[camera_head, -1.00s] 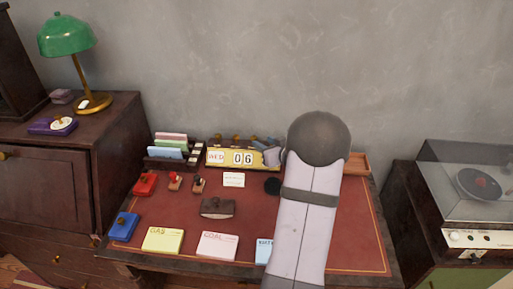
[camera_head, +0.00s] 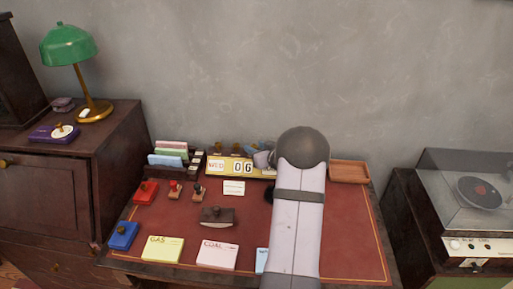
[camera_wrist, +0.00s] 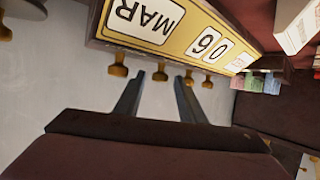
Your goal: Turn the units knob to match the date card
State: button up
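The yellow calendar (camera_head: 228,175) stands at the desk's back, reading WED and 06. In the wrist view it appears upside down (camera_wrist: 180,42), showing MAR, 6 and 0. Brass knobs line its top edge. The units knob (camera_wrist: 160,73), by the 6, lies between my gripper's (camera_wrist: 160,76) two fingertips. The fingers are apart, with gaps visible either side of the knob. In the head view my arm hides the calendar's right end and most of my gripper. The date card (camera_head: 234,188) is a small white card in front of the calendar; its writing is too small to read.
The month knob (camera_wrist: 117,70) and tens knob (camera_wrist: 189,77) stand close outside the fingers. A letter rack (camera_head: 170,160) is left of the calendar, a wooden tray (camera_head: 349,172) right. Stamps (camera_head: 198,192) and a blotter (camera_head: 217,215) lie in front.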

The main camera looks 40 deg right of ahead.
jog(key=shift+c, duration=0.5)
grip_shut()
jog(key=shift+r+p, duration=0.1)
jog(key=shift+p, duration=0.45)
